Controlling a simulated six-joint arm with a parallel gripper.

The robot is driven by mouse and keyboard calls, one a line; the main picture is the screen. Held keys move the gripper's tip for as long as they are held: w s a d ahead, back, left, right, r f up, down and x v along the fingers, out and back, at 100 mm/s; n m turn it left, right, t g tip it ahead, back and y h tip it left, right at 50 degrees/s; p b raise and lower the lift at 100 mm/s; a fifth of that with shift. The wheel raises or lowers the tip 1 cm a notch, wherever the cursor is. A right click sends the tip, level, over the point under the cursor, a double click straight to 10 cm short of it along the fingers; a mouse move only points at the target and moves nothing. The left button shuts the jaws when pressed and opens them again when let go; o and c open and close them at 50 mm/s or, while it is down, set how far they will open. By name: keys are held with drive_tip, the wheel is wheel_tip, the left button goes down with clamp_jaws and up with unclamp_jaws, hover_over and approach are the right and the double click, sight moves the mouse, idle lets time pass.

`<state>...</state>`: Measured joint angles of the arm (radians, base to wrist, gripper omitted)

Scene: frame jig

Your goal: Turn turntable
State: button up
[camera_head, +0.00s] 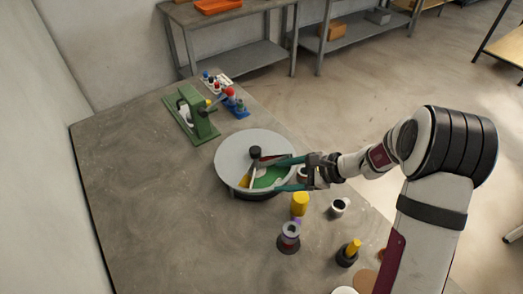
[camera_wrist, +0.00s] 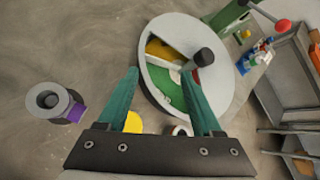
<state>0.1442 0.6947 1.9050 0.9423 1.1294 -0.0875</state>
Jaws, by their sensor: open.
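The turntable (camera_head: 232,153) is a round grey disc on the table, with a wedge-shaped opening that shows green and yellow underneath. A dark upright knob (camera_head: 255,153) stands on its top. My gripper (camera_head: 279,174) is open, its two teal fingers spread over the near right side of the turntable. In the wrist view the turntable (camera_wrist: 226,82) is ahead, and its knob (camera_wrist: 203,61) appears beyond the right fingertip. I cannot tell whether a finger touches the disc.
A green press-like fixture (camera_head: 203,124) and small coloured items (camera_head: 234,103) stand beyond the turntable. The table's left side is clear.

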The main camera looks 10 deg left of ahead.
sight(258, 151)
drive_tip(key=w+m+t, duration=0.1)
drive_tip(key=m, duration=0.2)
drive_tip(key=w+d+r+m+t+y, duration=0.1)
drive_tip(key=m+t, duration=0.1)
drive_tip(key=m, duration=0.1)
drive_tip(key=w+d+r+m+t, duration=0.1)
drive_tip(key=m, duration=0.1)
drive_tip(key=shift+w+d+r+m+t, duration=0.1)
drive_tip(key=shift+w+d+m+t, duration=0.1)
drive_tip(key=shift+m+t, duration=0.15)
drive_tip(key=x, duration=1.5)
drive_tip(key=shift+s+a+r, duration=0.15)
drive_tip(key=shift+s, duration=0.1)
clamp_jaws()
